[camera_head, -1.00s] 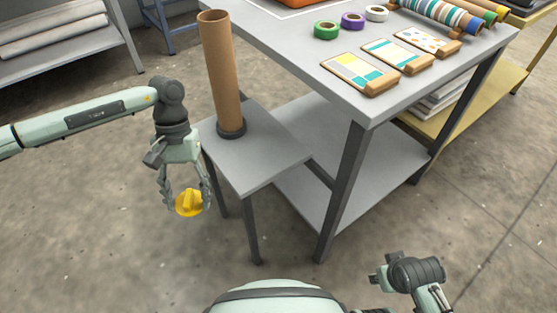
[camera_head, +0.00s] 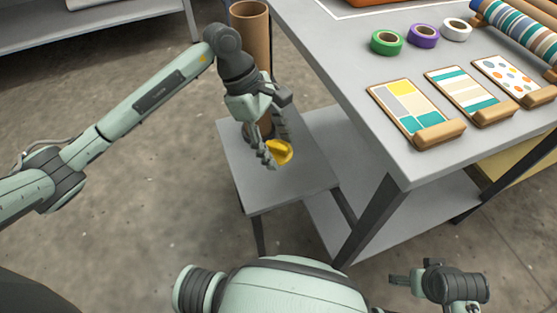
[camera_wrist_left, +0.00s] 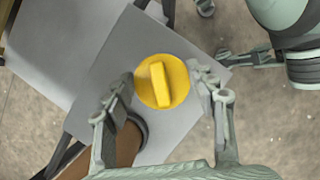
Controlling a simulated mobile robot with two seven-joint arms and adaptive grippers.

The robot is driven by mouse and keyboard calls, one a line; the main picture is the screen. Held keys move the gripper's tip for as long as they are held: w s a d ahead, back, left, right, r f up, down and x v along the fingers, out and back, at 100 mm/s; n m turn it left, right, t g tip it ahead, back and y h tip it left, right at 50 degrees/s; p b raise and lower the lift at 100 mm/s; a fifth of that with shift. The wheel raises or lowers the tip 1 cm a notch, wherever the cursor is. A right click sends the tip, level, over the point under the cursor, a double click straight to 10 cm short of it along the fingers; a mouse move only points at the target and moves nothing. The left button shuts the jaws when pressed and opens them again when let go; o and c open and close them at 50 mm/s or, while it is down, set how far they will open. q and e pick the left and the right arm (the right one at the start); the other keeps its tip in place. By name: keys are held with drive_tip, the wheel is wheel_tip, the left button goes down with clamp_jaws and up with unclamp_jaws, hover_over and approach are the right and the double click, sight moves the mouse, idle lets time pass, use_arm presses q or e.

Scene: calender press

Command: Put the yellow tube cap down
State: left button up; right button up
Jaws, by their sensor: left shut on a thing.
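The yellow tube cap (camera_head: 278,151) is a round disc with a raised grip bar. My left gripper (camera_head: 271,148) is shut on it, in front of the brown cardboard tube. The cap also shows in the left wrist view (camera_wrist_left: 162,81) between the two fingers (camera_wrist_left: 165,85), over the small grey side table (camera_head: 245,180). A gap between cap and table top cannot be judged exactly. The cardboard tube (camera_head: 250,25) stands upright on the side table, partly hidden by my left arm. My right gripper (camera_head: 400,281) is at the lower right, away from the cap; its fingers are hard to make out.
The large grey table (camera_head: 340,60) stands right of the side table, higher. It carries green (camera_head: 386,42), purple (camera_head: 423,36) and white (camera_head: 456,29) tape rolls and pattern cards (camera_head: 410,110). The front of the side table top is clear.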

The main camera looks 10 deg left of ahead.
sight(283, 176)
use_arm(q)
wheel_tip(283, 176, down, 2)
drive_tip(key=shift+s+f, duration=0.1)
drive_tip(key=shift+f, duration=0.15)
wheel_tip(283, 176, down, 4)
drive_tip(key=shift+d+r, duration=0.1)
drive_tip(key=shift+f, duration=0.2)
use_arm(e)
drive_tip(key=shift+d+f, duration=0.3)
drive_tip(key=shift+f, duration=0.15)
use_arm(q)
drive_tip(key=shift+f, duration=0.1)
drive_tip(key=o, duration=1)
use_arm(e)
drive_tip(key=shift+a+r, duration=0.15)
drive_tip(key=shift+r, duration=0.25)
drive_tip(key=shift+s+a, duration=0.1)
